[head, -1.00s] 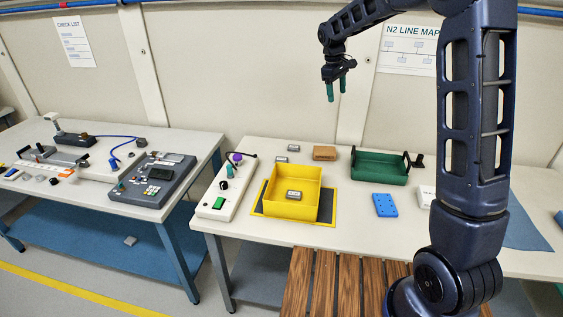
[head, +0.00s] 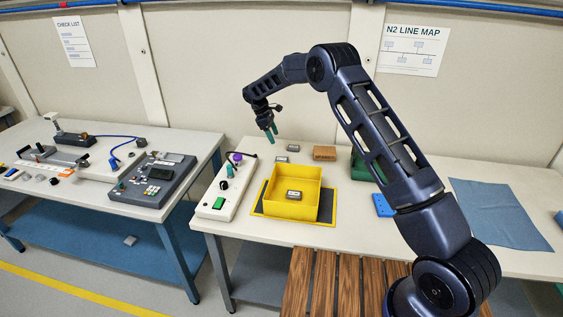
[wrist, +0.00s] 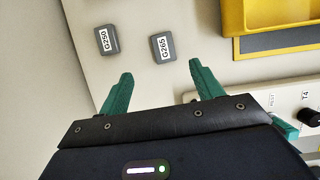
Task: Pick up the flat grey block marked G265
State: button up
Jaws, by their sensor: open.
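The flat grey block marked G265 (wrist: 162,47) lies on the bench top, its label readable in the wrist view. In the head view it appears as the small grey block (head: 281,159) just behind the yellow bin. My gripper (wrist: 161,73) is open and empty, with its green fingers apart. In the wrist view, the block lies just beyond the fingertips, roughly in line with the gap between them. In the head view my gripper (head: 271,136) hangs above the bench, near the block.
A similar grey block marked G250 (wrist: 107,41) lies close beside it. The yellow bin (head: 270,200) holds another small grey block (head: 294,194). A white panel with knobs (head: 222,192) stands left of the bin. A brown block (head: 324,153) lies to the right.

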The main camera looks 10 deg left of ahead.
aim_at(281, 159)
jog(key=shift+s+a+f+x, duration=0.1)
jog(key=shift+a+x, duration=0.1)
jog(key=shift+x, duration=1.75)
jog(key=shift+s+a+f+x, duration=0.1)
jog(key=shift+s+a+x, duration=0.1)
jog(key=shift+x, duration=1.8)
jog(key=shift+s+a+f+x, duration=0.1)
jog(key=shift+a+x, duration=0.1)
jog(key=shift+x, duration=1.75)
jog(key=c, duration=1.1)
jog(key=shift+r, duration=0.1)
